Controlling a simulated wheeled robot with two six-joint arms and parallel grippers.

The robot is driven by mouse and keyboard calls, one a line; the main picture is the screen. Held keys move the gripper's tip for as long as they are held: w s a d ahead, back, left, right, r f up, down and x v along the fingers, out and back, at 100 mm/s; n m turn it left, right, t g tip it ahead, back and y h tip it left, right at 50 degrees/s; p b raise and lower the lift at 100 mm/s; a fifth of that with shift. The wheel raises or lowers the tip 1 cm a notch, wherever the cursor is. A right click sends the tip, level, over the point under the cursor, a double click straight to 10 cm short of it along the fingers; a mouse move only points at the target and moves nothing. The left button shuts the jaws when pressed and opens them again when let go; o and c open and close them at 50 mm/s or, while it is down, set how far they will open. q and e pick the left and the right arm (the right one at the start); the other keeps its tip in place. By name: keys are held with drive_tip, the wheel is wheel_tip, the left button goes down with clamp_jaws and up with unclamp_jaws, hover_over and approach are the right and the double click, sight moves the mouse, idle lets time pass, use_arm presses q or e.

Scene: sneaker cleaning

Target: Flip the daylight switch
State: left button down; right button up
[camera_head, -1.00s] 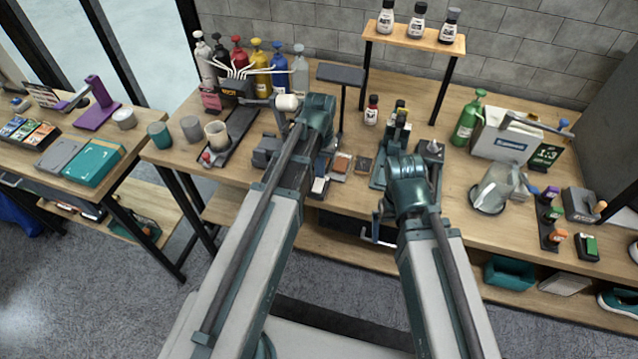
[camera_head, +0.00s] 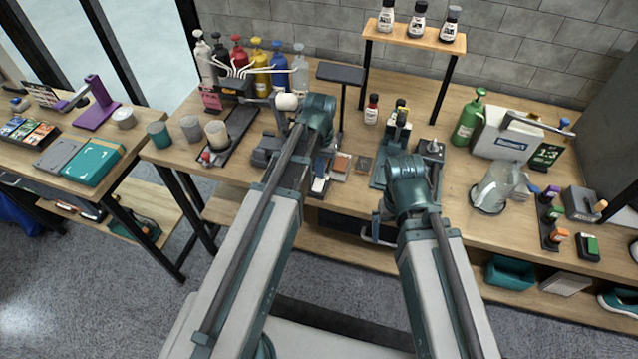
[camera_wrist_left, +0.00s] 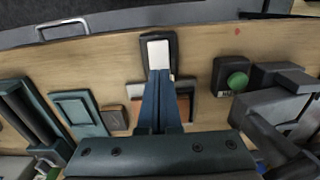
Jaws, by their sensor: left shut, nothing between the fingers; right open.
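A small dark switch box with a white rocker (camera_wrist_left: 158,54) lies on the wooden table near its front edge. I take it for the daylight switch; no label on it is readable. The switch also shows in the head view (camera_head: 319,185). My left gripper (camera_wrist_left: 160,74) is shut and empty. Its blue-grey fingertips are at the table-side edge of the rocker and overlap it in the picture; I cannot tell if they touch. In the head view this gripper (camera_head: 323,164) is partly hidden by its arm.
A dark block with a green button (camera_wrist_left: 237,81) sits beside the switch. A teal stand (camera_head: 380,176) and a brown pad (camera_head: 342,162) are to its right in the head view. A dark-topped lamp (camera_head: 340,74) stands behind. A drawer handle (camera_wrist_left: 62,26) projects below the table edge.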

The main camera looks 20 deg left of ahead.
use_arm(q)
drive_tip(key=shift+f+b, duration=0.75)
drive_tip(key=shift+f, duration=0.1)
drive_tip(key=shift+r, duration=0.2)
wheel_tip(320, 180, up, 7)
drive_tip(key=p, duration=0.7)
drive_tip(key=shift+f, duration=0.1)
idle(0.3)
drive_tip(key=s+d+m+y, duration=0.1)
drive_tip(key=s+d+m, duration=0.2)
drive_tip(key=s+d, duration=0.7)
drive_tip(key=s, duration=0.4)
drive_tip(key=shift+s+d, duration=0.2)
drive_tip(key=shift+d, duration=0.05)
